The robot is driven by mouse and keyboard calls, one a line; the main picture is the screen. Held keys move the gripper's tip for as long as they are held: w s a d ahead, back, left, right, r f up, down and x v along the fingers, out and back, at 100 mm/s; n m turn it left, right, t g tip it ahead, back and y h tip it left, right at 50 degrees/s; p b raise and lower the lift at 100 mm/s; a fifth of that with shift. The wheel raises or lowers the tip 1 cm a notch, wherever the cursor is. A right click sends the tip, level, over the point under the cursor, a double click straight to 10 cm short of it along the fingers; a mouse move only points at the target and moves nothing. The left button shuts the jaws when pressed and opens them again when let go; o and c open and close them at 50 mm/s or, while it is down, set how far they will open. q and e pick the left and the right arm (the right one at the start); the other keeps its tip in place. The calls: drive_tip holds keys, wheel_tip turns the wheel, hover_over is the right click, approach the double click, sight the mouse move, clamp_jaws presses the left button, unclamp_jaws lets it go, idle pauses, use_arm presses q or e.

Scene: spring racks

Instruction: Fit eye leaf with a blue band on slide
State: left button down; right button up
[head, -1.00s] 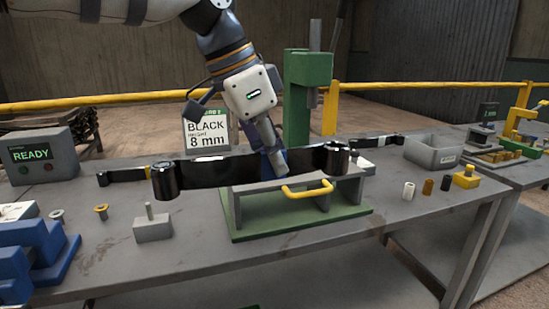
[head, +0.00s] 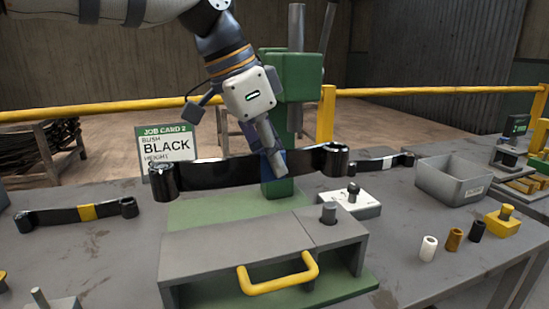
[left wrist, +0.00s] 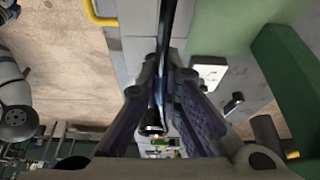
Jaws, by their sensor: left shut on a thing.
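My left gripper (head: 268,163) is shut on the middle of a long black eye leaf (head: 215,174), with a rolled eye at each end. The leaf is held roughly level, on edge, above the back of the fixture. The gripper's bluish fingers cover its middle, so I cannot make out a blue band. The leaf also shows between the fingers in the left wrist view (left wrist: 172,35). The grey slide (head: 225,250) with a yellow handle (head: 278,275) and an upright pin (head: 328,213) sits on a green base (head: 210,207). My right gripper is not in view.
A yellow-banded leaf (head: 60,215) lies at left, and a white-banded one (head: 385,163) at back right. A green press (head: 290,75) stands behind the slide. A grey bin (head: 450,185), small bushes (head: 454,240) and a yellow block (head: 503,222) stand at right. A job card (head: 167,148) reads BLACK.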

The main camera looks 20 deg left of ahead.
use_arm(q)
drive_tip(key=shift+s+r, duration=0.2)
drive_tip(key=shift+s, duration=0.05)
drive_tip(key=shift+w+f, duration=0.1)
drive_tip(key=shift+f, duration=2.5)
drive_tip(key=shift+f, duration=1.65)
drive_tip(key=c, duration=1.2)
unclamp_jaws()
drive_tip(key=shift+f, duration=0.2)
drive_tip(key=shift+r, duration=0.15)
drive_tip(key=shift+r, duration=3.4)
